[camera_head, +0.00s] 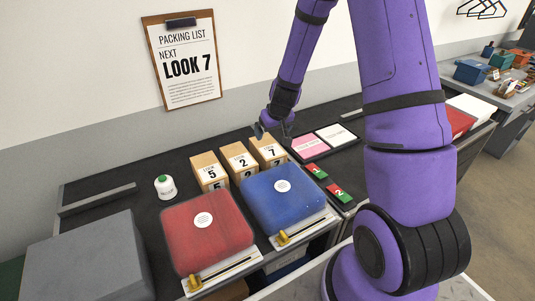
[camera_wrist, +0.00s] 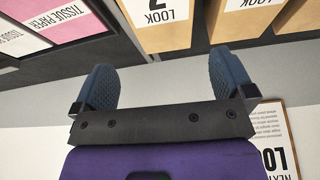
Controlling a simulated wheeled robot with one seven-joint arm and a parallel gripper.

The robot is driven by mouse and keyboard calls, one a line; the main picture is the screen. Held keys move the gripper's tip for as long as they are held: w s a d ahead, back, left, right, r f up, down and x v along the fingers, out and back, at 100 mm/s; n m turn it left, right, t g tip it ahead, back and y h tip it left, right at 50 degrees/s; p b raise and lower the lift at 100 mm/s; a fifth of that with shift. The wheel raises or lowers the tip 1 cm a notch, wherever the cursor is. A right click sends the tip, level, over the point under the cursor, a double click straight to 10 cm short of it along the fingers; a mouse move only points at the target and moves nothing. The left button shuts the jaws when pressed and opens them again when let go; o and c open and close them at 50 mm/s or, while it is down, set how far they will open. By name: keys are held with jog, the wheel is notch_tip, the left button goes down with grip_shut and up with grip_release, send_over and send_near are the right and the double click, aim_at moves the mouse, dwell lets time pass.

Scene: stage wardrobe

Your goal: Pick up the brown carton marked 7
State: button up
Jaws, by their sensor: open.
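The brown carton marked 7 (camera_head: 271,150) stands on the dark counter, rightmost in a row of three cartons. My gripper (camera_head: 273,130) is near its far upper side in the head view, open, with nothing between its fingers. In the wrist view my gripper (camera_wrist: 165,82) has two blue pads spread apart. The carton marked 7 (camera_wrist: 172,40) appears there upside down beyond the fingers, its white LOOK label cut off by the top edge. Whether a finger touches the carton cannot be told.
The cartons marked 2 (camera_head: 240,160) and 5 (camera_head: 209,171) stand close on its left. A blue padded press (camera_head: 285,193) and a red one (camera_head: 206,230) are in front. Pink and white tissue-paper boxes (camera_head: 310,147) lie to the right. A packing list (camera_head: 184,60) hangs behind.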

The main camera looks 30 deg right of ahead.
aim_at(267, 146)
jog(key=shift+s+x, duration=0.2)
jog(key=shift+x, duration=4.8)
jog(key=shift+a+f, duration=0.1)
jog(key=shift+a, duration=0.05)
jog(key=c, duration=0.8)
